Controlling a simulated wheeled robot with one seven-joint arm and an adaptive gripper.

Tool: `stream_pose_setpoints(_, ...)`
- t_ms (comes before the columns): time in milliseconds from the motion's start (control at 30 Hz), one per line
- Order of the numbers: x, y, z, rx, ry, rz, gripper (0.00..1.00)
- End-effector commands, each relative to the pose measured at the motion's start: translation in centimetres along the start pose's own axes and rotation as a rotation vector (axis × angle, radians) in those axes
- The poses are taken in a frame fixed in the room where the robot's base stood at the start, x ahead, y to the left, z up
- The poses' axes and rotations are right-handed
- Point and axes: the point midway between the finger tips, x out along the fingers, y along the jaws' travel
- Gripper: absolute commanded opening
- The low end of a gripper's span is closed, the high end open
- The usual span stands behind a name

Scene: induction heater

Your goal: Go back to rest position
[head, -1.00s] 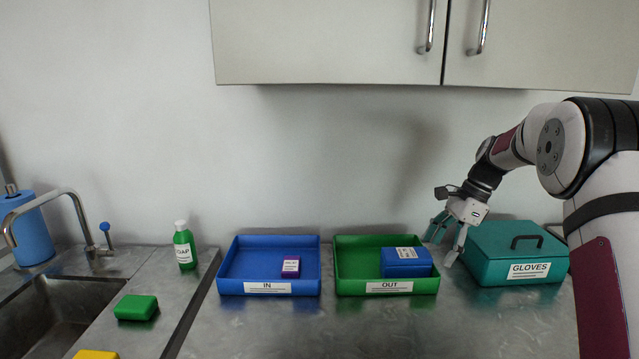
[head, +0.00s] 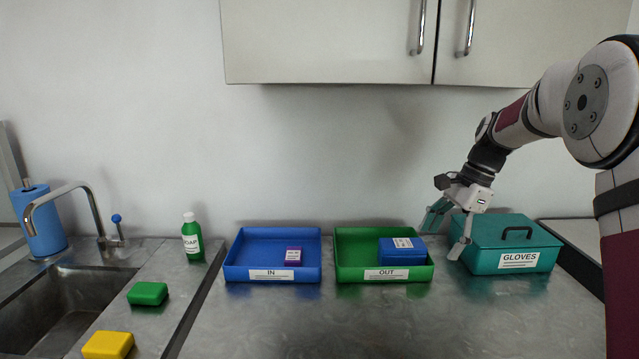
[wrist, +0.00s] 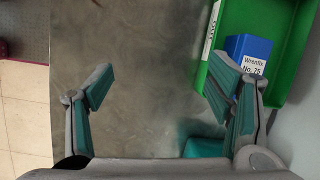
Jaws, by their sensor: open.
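My gripper (head: 447,229) is open and empty. In the head view it hangs above the counter between the green OUT tray and the teal GLOVES box. In the wrist view its two teal-padded fingers (wrist: 163,92) are wide apart with bare counter between them. The green OUT tray (head: 345,272) holds a blue box (head: 402,252) with a white label. In the wrist view the blue box (wrist: 240,50), labelled Wrenfix No. 75, shows beside the right finger, which partly covers it.
The teal GLOVES box (head: 512,246) stands just right of my gripper. Soap (head: 192,240), a green sponge (head: 148,293), a yellow sponge (head: 108,345) and the sink (head: 70,310) are at left. The front counter is clear.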

Motion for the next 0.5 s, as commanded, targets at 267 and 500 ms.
stream_pose_setpoints(267,-4.2,4.7,5.0,-0.241,0.087,-0.021,0.74)
stream_pose_setpoints(500,-7.0,11.8,9.9,-0.542,0.194,-0.031,0.74)
